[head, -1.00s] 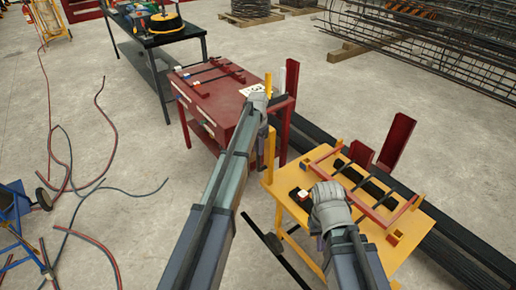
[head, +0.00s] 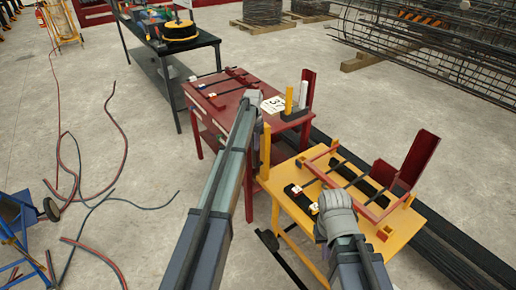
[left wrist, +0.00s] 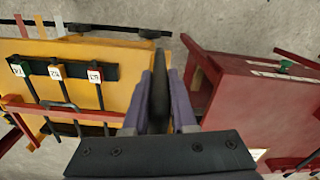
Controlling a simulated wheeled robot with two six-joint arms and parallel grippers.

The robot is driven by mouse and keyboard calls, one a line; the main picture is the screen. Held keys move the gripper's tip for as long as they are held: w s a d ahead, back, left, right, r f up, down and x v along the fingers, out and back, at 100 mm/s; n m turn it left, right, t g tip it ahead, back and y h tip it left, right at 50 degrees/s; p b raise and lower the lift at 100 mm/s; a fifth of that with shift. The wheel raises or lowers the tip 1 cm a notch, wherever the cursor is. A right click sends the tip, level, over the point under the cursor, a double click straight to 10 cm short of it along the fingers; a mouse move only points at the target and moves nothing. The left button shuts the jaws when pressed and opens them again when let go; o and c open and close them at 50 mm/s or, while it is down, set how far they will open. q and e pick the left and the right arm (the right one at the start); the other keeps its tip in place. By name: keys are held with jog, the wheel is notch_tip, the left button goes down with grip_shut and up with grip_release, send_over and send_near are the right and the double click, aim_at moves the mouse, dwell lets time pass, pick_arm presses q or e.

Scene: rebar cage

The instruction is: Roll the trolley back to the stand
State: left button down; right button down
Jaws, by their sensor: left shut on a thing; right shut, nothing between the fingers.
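The yellow trolley (head: 400,243) stands at the lower right of the head view, with a red frame and dark bars on top. It also shows at the left of the left wrist view (left wrist: 117,60). The red stand (head: 245,92), table-like with a numbered card, is behind it and to its left; it fills the right of the wrist view (left wrist: 235,85). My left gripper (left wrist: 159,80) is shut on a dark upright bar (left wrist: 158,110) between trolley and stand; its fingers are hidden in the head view. My right gripper (head: 335,205) is over the trolley's near part, its fingertips hidden.
A dark table (head: 165,50) with tools and a yellow-black reel is at the back left. Red and blue hoses (head: 75,170) lie on the left floor near a blue cart (head: 18,225). Long dark rebar (head: 450,245) lies right of the trolley. Rebar cages are at the back right.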

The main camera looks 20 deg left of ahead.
pick_arm(q)
jog(key=shift+w+a, duration=0.25)
jog(key=shift+a, duration=0.05)
jog(key=c, duration=0.7)
grip_release()
jog(key=shift+a, duration=0.1)
jog(key=shift+c, duration=0.2)
jog(key=shift+r, duration=0.15)
notch_tip(320, 180, up, 8)
jog(key=p, duration=0.8)
jog(key=shift+f, duration=0.2)
